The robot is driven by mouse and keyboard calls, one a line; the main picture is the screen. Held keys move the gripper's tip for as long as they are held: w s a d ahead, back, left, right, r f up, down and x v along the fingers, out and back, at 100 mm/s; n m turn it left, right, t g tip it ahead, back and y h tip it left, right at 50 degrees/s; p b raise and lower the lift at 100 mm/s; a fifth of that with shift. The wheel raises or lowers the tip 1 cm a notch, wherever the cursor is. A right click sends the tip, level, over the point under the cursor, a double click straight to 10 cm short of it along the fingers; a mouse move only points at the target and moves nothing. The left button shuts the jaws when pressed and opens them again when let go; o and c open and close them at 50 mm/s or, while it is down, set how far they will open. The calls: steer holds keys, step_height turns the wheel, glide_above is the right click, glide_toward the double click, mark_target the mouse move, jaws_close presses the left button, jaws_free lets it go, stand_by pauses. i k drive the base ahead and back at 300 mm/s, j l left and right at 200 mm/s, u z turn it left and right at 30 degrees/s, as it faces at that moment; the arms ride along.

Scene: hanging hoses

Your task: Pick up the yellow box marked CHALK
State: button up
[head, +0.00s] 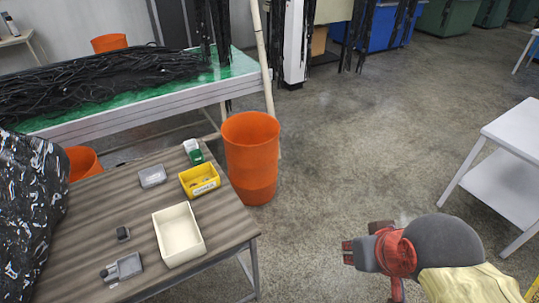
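The yellow box (200,188) is a small open-topped bin on the brown wooden table, near its right edge. Its front bears a pale label with dark lettering too small to read for sure. Some small greyish things lie inside it. My gripper (348,252) is out over the open floor, to the right of the table and well apart from the box. It points left, and nothing shows held in it. The gap between its fingers is too small to make out.
Near the box stand a grey container (152,176), a green-and-white item (194,152) and a cream tray (179,240). A tall orange bin (251,160) stands beside the table's back right corner. A black bag (30,215) crowds the left.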

mark_target(197, 174)
steer(key=i+l+z, duration=0.35)
steer(key=i+z, duration=0.15)
steer(key=z, duration=0.2)
steer(key=i+l+z, duration=0.15)
steer(key=i+z, duration=0.2)
steer(key=i+u, duration=0.2)
steer(key=i, duration=0.15)
steer(key=i+l+u, duration=0.2)
steer(key=i, duration=0.2)
steer(key=i+j+u, duration=0.15)
steer(key=u, duration=0.25)
steer(key=i+u, duration=0.25)
steer(key=u, duration=0.15)
steer(key=i+u, duration=0.2)
steer(key=u, duration=0.2)
steer(key=i+u, duration=0.2)
steer(key=u, duration=0.2)
steer(key=i+l+u, duration=0.15)
steer(key=u, duration=0.25)
steer(key=i+j+u, duration=0.15)
steer(key=u, duration=0.3)
steer(key=i+u, duration=0.6)
steer(key=u, duration=0.3)
steer(key=i+l+u, duration=0.1)
steer(key=u, duration=0.35)
steer(key=i+l, duration=0.05)
steer(key=i, duration=0.05)
